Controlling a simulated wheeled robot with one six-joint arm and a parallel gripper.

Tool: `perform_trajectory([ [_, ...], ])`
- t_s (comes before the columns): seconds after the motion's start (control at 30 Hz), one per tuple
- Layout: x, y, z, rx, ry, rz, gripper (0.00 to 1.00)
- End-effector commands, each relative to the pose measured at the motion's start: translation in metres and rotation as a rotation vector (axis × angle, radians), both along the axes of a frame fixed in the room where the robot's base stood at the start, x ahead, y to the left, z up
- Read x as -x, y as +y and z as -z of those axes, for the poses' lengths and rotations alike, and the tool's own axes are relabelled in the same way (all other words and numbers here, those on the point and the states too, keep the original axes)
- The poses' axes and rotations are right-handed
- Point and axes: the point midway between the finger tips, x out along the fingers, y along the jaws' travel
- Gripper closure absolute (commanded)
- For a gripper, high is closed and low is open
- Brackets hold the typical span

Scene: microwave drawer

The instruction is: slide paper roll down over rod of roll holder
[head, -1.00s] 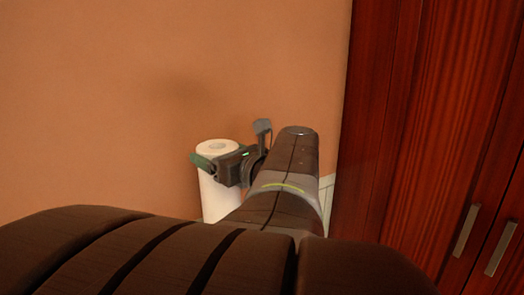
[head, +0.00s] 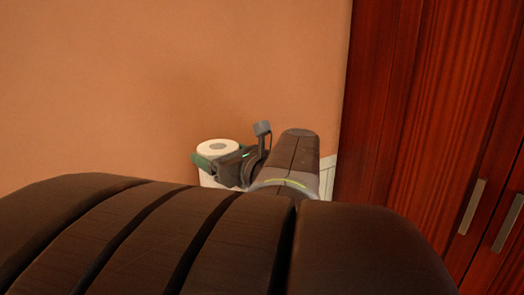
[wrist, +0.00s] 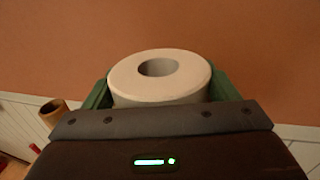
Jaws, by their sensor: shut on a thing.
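The white paper roll (head: 217,147) is upright near the orange wall, with its top hole facing up. My gripper (head: 222,156) is shut on it, one green finger on each side. In the wrist view the roll (wrist: 160,88) sits between the green fingers of my gripper (wrist: 162,92), and its round hole shows. No rod can be made out in the hole. The roll holder is not recognisable in either view, and the roll's lower part is hidden by my gripper and arm.
The orange wall (head: 130,90) is behind the roll, with white panelling (wrist: 290,135) low down. A dark red wooden cabinet (head: 400,130) stands to the right. A tan open cylinder (wrist: 54,112) shows at the left in the wrist view.

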Motion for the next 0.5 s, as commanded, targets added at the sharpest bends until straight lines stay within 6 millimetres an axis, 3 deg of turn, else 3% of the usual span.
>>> perform_trajectory([
  [0.5,0.000,0.000,0.039,-0.001,0.000,0.000,0.65],
])
